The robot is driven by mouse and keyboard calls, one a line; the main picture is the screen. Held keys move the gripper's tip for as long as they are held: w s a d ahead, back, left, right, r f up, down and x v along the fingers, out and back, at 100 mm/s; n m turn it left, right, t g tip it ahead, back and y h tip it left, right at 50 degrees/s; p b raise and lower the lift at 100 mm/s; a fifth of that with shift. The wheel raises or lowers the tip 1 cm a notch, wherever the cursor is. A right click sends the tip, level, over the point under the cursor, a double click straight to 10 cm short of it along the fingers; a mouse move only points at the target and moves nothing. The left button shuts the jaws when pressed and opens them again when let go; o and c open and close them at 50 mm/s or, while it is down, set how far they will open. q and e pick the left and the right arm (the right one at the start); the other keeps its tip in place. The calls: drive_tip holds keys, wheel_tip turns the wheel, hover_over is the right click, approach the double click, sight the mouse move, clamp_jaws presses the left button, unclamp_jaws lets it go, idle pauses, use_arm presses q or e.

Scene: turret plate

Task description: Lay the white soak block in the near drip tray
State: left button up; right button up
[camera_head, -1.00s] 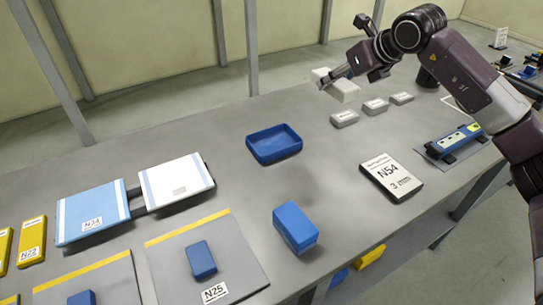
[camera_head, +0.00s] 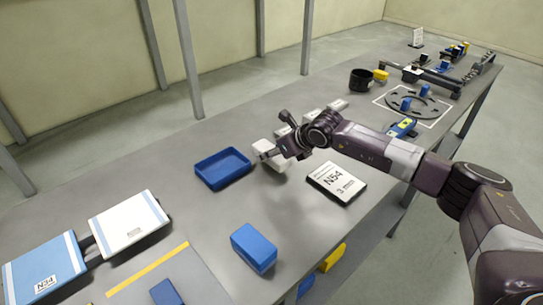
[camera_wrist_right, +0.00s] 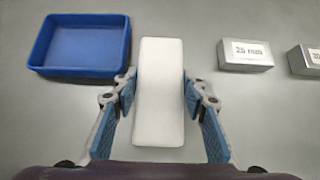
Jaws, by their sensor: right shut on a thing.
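The white soak block (camera_head: 263,147) is between the fingers of my right gripper (camera_head: 268,156), which is shut on it. In the right wrist view the white block (camera_wrist_right: 160,92) stands lengthwise between the blue finger pads of the right gripper (camera_wrist_right: 160,103). A blue open tray (camera_head: 222,181) lies on the table just left of the block, and it also shows at the upper left of the right wrist view (camera_wrist_right: 36,52). The tray is empty. I cannot tell how high the block is above the table. My left gripper is not in view.
Grey labelled blocks stand right of the held block, one marked 25 mm (camera_wrist_right: 245,55). A blue block (camera_head: 253,247) lies nearer, and an N54 card (camera_head: 337,183) lies to the right. White and pale blue cases (camera_head: 128,222) are at the left.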

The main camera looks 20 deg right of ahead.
drive_tip(key=shift+f, duration=1.25)
drive_tip(key=shift+f, duration=0.1)
drive_tip(key=shift+f, duration=0.15)
drive_tip(key=o, duration=1.2)
drive_tip(key=shift+c, duration=0.2)
